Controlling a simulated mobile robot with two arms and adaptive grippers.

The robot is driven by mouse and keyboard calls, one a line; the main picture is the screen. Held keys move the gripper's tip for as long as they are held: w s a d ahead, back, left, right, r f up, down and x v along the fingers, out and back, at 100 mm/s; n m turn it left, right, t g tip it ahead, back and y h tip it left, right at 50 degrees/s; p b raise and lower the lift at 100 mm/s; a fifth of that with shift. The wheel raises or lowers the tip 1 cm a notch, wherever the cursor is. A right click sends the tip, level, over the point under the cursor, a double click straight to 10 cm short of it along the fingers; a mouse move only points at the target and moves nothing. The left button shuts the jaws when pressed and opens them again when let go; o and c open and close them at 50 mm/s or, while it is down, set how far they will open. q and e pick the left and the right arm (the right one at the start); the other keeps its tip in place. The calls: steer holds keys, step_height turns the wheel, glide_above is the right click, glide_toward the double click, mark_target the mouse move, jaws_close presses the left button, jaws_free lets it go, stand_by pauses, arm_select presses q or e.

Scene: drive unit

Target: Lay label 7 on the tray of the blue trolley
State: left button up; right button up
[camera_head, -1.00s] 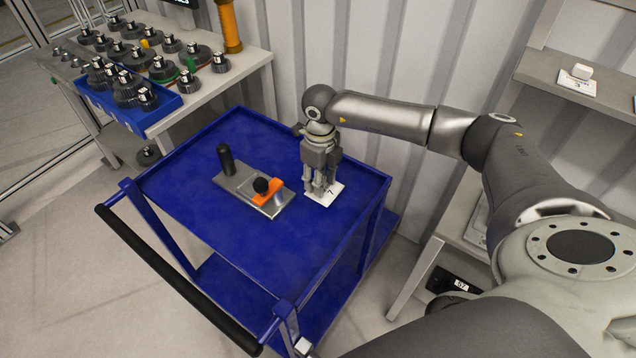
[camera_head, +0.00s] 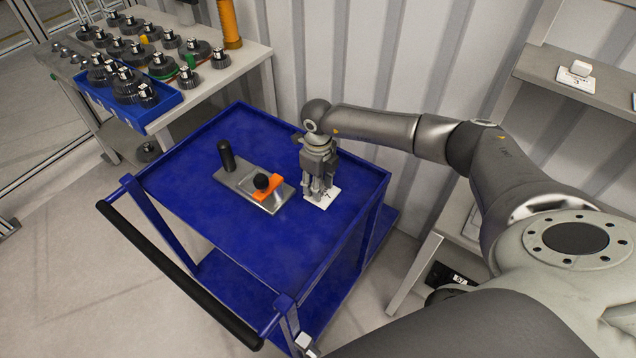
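Label 7 (camera_head: 324,201) is a small white plate at the right side of the blue trolley's tray (camera_head: 262,237). It looks flat and level, on the tray or just over it; I cannot tell if it touches. My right gripper (camera_head: 319,192) points down over the label, its fingers shut at the label's middle and partly covering the digit. The part between the fingertips is hidden. My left gripper is not in view.
A metal plate (camera_head: 231,184) with a black post, a black knob and an orange piece lies left of the label. The tray's front is bare. A shelf (camera_head: 596,92) at right holds another label (camera_head: 576,79). A gear-laden table (camera_head: 243,69) stands behind left.

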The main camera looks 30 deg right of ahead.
steer(key=o, duration=0.3)
steer(key=shift+r, duration=0.55)
step_height(320, 180, up, 11)
steer(key=b, duration=0.2)
steer(key=shift+r, duration=0.15)
steer(key=shift+s, duration=0.1)
